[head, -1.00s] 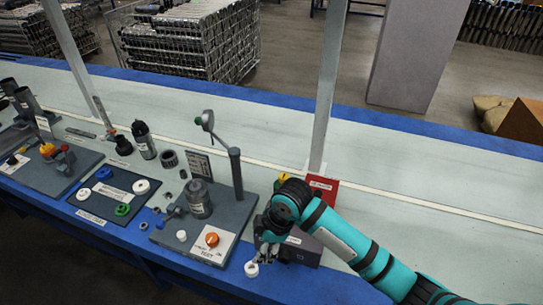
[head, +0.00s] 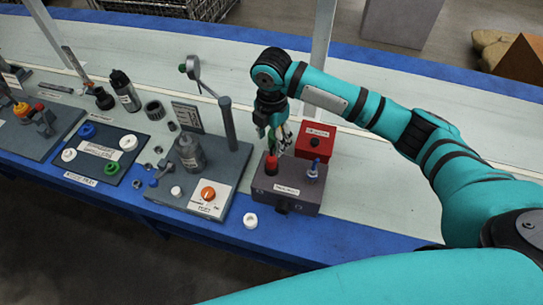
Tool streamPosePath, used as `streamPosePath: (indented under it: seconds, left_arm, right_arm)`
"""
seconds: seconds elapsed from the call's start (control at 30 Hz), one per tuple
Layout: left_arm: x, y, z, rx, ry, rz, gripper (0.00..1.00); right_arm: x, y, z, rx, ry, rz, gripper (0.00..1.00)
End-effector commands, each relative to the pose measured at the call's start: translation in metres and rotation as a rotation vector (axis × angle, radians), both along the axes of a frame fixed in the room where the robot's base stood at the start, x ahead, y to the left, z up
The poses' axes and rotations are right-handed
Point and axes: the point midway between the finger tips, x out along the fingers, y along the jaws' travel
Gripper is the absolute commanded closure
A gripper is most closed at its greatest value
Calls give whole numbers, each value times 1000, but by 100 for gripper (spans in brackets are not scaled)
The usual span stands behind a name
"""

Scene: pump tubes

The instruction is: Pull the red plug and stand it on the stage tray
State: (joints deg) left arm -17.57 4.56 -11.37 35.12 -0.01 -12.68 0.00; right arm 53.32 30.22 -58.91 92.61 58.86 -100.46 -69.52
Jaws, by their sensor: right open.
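The red plug (head: 271,164) stands upright on top of the dark pump box (head: 290,190), near its left back corner. My right gripper (head: 273,146) is open and points down just above the plug. I cannot tell whether its fingers touch the plug. The flat dark tray (head: 92,166), with a small label at its front edge, lies at left on the bench. It holds blue, white and green rings and a white label plate. My left gripper is not in view.
A blue-capped fitting (head: 313,172) rises from the box's right side. A red button box (head: 315,142) stands behind it. Left of the box is a pump station (head: 231,150) with a tall post and lever. A white ring (head: 250,220) lies on the blue bench edge.

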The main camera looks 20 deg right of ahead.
Motion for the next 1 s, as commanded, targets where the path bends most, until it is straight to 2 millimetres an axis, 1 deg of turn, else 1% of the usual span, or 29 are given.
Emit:
streamPosePath:
  seconds: [0.03, 0.3, 0.4, 0.5, 0.7, 0.97, 1.0]
  left_arm:
    - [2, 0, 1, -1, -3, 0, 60]
    - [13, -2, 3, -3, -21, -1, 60]
    - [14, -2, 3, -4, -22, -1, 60]
    - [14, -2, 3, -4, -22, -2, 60]
    - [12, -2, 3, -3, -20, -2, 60]
    - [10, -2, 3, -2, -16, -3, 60]
    - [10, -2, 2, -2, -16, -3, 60]
  right_arm:
    - [-1, 0, -11, 0, 4, -1, 43]
    - [-1, 1, -64, 1, 2, -1, 43]
    - [-1, 0, -79, -1, 1, 0, 43]
    - [0, 1, -91, 1, 1, -1, 43]
    - [0, 1, -101, 1, -2, 0, 43]
    - [0, 0, -102, 1, -2, 0, 43]
    - [0, 0, -102, 1, -2, 0, 48]
